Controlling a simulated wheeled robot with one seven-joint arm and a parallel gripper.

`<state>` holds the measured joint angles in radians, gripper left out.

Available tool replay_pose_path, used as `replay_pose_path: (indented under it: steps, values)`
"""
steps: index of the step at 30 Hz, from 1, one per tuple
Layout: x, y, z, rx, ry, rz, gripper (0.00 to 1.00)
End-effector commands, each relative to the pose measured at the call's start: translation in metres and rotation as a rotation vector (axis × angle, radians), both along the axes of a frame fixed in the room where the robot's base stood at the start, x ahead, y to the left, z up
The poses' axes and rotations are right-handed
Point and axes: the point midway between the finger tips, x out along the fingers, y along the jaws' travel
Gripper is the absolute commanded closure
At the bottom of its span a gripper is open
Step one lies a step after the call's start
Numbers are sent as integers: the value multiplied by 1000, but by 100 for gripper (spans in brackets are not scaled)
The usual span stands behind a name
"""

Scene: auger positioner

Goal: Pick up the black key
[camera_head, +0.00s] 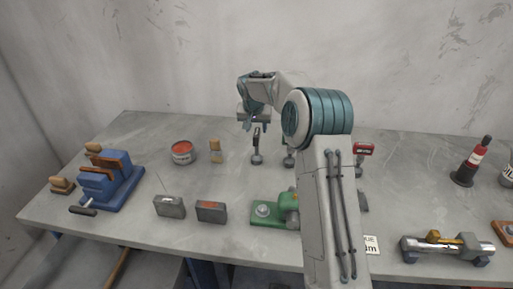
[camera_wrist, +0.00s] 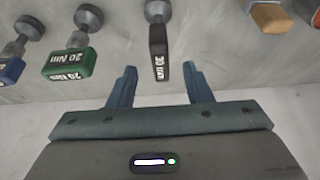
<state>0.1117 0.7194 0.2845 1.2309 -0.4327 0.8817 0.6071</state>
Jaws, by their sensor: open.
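The black key (camera_head: 257,140) stands upright on a round base on the table, just below my gripper (camera_head: 256,122) in the head view. In the wrist view, the black key (camera_wrist: 159,52) has a flat head marked "30 Nm" and a round grey knob or base at its other end. My gripper (camera_wrist: 158,72) is open, with one blue finger to each side of the black head's line. The head's end lies about level with the fingertips. I cannot tell whether it is between them in depth. Nothing is held.
A green key (camera_wrist: 70,62) marked "20 Nm" and a blue key (camera_wrist: 11,70) stand beside the black one. A red key (camera_head: 363,149) is right of my arm. A wooden-handled tool (camera_head: 215,151) and a red-topped tin (camera_head: 182,152) stand to the left. The back wall is close behind.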

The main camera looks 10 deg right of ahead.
Motion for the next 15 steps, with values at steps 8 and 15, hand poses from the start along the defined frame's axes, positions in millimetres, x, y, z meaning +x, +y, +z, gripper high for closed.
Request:
replay_pose_path:
  steps: [8,15]
  values:
    - [7,-3,-17,1,2,0,55]
    - [20,-6,-46,1,2,0,55]
